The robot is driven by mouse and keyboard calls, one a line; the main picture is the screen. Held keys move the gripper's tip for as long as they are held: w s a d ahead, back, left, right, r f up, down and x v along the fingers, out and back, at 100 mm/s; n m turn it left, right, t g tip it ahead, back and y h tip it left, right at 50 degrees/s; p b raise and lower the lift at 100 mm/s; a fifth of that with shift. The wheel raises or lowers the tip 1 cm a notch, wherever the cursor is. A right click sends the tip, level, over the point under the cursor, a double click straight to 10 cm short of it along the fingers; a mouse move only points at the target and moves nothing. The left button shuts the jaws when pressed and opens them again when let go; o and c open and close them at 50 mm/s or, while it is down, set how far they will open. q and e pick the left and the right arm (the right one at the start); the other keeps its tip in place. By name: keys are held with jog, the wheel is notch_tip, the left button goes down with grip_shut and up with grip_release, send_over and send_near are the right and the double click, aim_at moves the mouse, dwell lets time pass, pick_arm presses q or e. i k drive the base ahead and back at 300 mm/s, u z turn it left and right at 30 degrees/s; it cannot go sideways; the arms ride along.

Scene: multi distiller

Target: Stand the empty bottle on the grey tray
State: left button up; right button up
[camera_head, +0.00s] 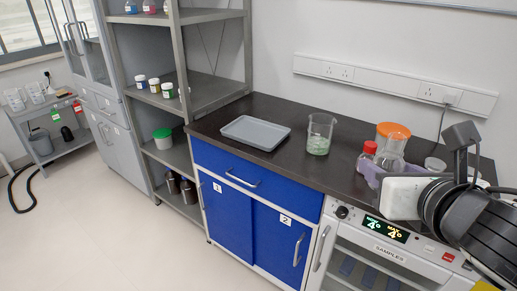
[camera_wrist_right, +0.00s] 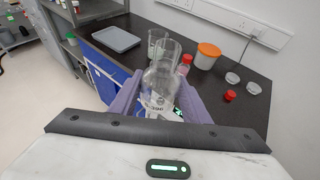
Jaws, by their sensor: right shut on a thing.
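The grey tray (camera_head: 256,132) lies flat and bare on the dark counter, left of a glass beaker; it also shows in the right wrist view (camera_wrist_right: 117,39). My right gripper (camera_head: 376,173) is at the counter's front right, above the samples cabinet. Its purple fingers are shut on a clear, uncapped glass bottle (camera_wrist_right: 160,82) that looks empty and bears a label. The bottle (camera_head: 392,152) is roughly upright, neck up, well to the right of the tray. Its base is hidden by the fingers and wrist. My left gripper is not in view.
The beaker (camera_head: 319,138) with pale green contents stands between tray and bottle. A red-capped bottle (camera_head: 366,158) and an orange-lidded jar (camera_wrist_right: 207,56) stand close to the held bottle. A loose red cap (camera_wrist_right: 230,95) and clear dishes (camera_wrist_right: 232,78) lie to the right. Shelves (camera_head: 205,90) rise left.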

aim_at(256, 132)
jog(key=z, duration=0.05)
jog(key=k, duration=0.65)
jog(key=u, duration=1.45)
jog(key=i, duration=2.35)
jog(key=z, duration=1.45)
jog(key=i, duration=0.2)
jog(key=z, duration=0.05)
